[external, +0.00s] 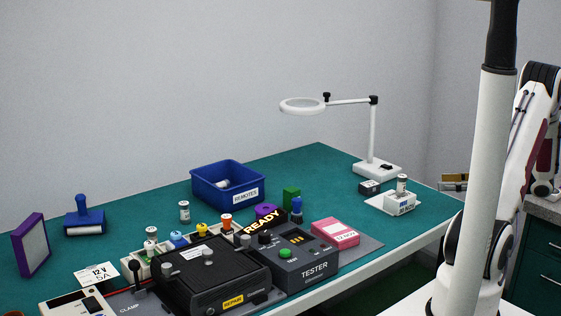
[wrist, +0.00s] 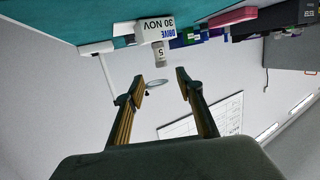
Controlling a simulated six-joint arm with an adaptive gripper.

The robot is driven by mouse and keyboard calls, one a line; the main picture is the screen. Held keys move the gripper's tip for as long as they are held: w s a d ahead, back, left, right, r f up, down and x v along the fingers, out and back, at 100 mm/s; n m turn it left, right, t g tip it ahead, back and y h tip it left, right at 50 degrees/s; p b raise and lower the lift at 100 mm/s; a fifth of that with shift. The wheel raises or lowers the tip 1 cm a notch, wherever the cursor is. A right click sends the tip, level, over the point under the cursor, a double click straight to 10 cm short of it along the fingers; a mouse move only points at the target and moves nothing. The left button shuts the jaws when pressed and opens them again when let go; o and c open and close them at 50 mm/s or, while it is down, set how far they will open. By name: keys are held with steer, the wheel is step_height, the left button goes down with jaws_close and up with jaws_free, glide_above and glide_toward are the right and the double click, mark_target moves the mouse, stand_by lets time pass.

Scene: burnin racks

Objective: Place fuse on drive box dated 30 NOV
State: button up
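The white drive box (external: 399,208) stands on a white pad at the right end of the green table. In the wrist view, which is upside down, its label reads DRIVE 30 NOV (wrist: 155,27). A small pale cylindrical fuse with a grey end (external: 402,184) stands upright on top of the box. The fuse also shows in the wrist view (wrist: 159,52), touching the box. My gripper (external: 447,181) is to the right of the box, apart from it. In the wrist view my gripper (wrist: 160,83) has its fingers spread with nothing between them.
A magnifier lamp (external: 372,140) stands behind the box, with a small dark block (external: 369,187) near its base. A pink box (external: 335,234), a tester (external: 292,262) and a blue REMOTES bin (external: 228,184) are further left. Another cylinder (external: 184,211) stands near the bin.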

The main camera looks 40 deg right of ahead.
steer(key=shift+w, duration=0.1)
steer(key=w+d+r+g+h, duration=0.1)
steer(key=w+r+h, duration=0.25)
steer(key=w, duration=0.35)
steer(key=w+d+r+h, duration=0.1)
steer(key=w+r+h, duration=0.25)
steer(key=w, duration=0.25)
steer(key=w+a+r+m+g+h, duration=0.25)
steer(key=a+r+h, duration=0.35)
steer(key=r, duration=0.5)
steer(key=s+a+f+m+g+y, duration=0.1)
steer(key=s+a+f+g+y, duration=0.1)
steer(key=s+a, duration=1)
steer(key=s+a+f+m+g+y, duration=0.1)
steer(key=s+a+f+g+y, duration=0.1)
steer(key=s+a, duration=1)
steer(key=a+g+y, duration=0.1)
steer(key=a+y, duration=0.1)
steer(key=a, duration=0.5)
steer(key=shift+f, duration=0.3)
